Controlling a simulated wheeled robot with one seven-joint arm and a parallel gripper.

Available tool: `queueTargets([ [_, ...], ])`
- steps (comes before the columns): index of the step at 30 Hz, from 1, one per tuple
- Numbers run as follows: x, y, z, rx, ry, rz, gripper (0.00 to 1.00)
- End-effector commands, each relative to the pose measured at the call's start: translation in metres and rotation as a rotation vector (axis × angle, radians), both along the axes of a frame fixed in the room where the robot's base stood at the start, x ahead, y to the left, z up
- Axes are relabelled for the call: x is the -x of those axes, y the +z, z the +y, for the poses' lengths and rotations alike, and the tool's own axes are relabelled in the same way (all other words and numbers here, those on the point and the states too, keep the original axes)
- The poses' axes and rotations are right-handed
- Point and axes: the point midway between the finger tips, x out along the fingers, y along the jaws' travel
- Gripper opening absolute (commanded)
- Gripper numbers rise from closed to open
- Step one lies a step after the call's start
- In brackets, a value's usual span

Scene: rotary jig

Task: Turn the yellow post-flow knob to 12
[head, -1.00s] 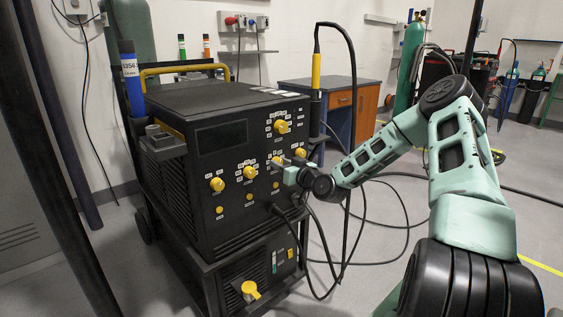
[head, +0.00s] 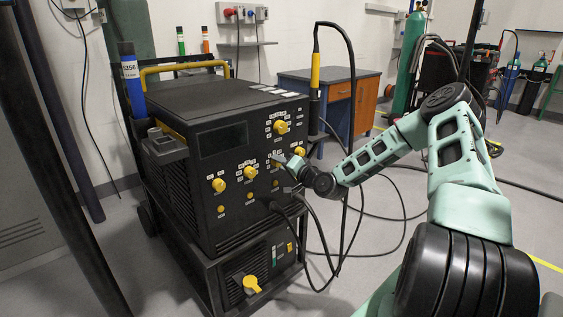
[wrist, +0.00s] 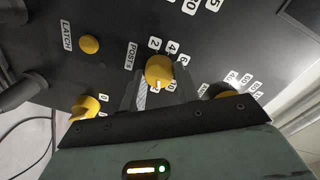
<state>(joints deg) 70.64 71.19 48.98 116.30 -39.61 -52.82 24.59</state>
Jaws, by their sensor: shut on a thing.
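The yellow post-flow knob (wrist: 159,69) is on the front of the black welding machine (head: 225,175), beside a label starting "POST" and the numbers 2, 4 and 6. In the wrist view it sits between my gripper's two dark fingers (wrist: 160,88), which are shut on it. In the head view my gripper (head: 285,163) is at the lower right of the panel and largely hides this knob. I cannot read the knob's setting clearly.
Other yellow knobs are close by, including one at lower left (wrist: 86,106) and one partly hidden at right (wrist: 221,90) in the wrist view. A small yellow LATCH button (wrist: 90,44) is at upper left. Black cables (head: 305,215) hang just below my gripper.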

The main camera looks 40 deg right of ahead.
Motion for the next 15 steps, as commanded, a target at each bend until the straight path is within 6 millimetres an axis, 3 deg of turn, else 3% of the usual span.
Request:
queueTargets([
  [15, 0.0003, -0.0007, -0.0014, -0.167, -0.002, 0.007, 0.09],
])
